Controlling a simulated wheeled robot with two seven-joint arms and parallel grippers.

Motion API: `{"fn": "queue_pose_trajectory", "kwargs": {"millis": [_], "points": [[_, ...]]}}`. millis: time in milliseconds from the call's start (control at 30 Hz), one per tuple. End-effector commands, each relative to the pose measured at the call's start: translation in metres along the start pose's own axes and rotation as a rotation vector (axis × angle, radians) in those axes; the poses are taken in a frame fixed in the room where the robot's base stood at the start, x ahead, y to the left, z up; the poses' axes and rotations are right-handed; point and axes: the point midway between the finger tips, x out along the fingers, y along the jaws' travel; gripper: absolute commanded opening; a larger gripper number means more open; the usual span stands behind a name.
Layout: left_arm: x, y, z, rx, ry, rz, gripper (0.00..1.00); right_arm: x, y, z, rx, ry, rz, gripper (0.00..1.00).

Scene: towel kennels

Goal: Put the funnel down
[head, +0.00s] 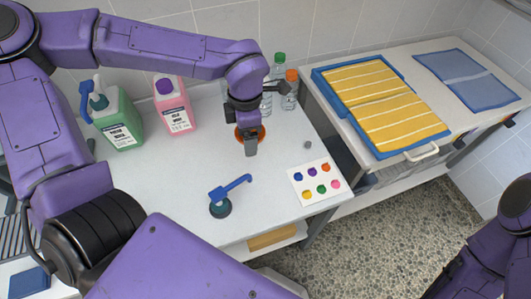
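An orange funnel (262,133) is at my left gripper (250,144), above or on the white table behind the middle. Its orange edge shows on both sides of the grey fingers; the fingers and wrist hide most of it. The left gripper points down and looks shut on the funnel's rim. Whether the funnel's bottom touches the table cannot be told. My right arm shows at the right edge, but its gripper is out of view.
A green jug (122,125), pink bottle (174,105) and clear bottles stand behind. A colour-dot card (314,183) and small grey knob (307,145) lie right. Yellow towels (385,100) lie on a bench.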

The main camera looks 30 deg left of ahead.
Motion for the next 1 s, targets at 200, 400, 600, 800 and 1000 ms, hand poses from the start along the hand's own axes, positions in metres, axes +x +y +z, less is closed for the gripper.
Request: {"fn": "queue_pose_trajectory", "kwargs": {"millis": [200,400,600,800,1000], "points": [[-0.002,-0.017,-0.018,-0.630,-0.007,-0.005,0.48,0.000,0.000,0.000,0.000,0.000,0.000,0.43],[-0.003,-0.033,-0.033,-1.211,-0.014,-0.010,0.48,0.001,0.000,0.000,0.000,0.000,0.000,0.43],[-0.003,-0.047,-0.043,-1.701,-0.023,-0.022,0.48,0.001,0.000,0.000,0.000,0.000,0.000,0.43],[-0.003,-0.053,-0.047,-1.927,-0.025,-0.029,0.48,0.000,0.000,0.000,0.000,0.000,0.000,0.43],[0.010,-0.032,-0.023,-1.950,-0.019,-0.021,0.48,-0.004,0.001,-0.002,0.000,0.000,0.000,0.43]]}}
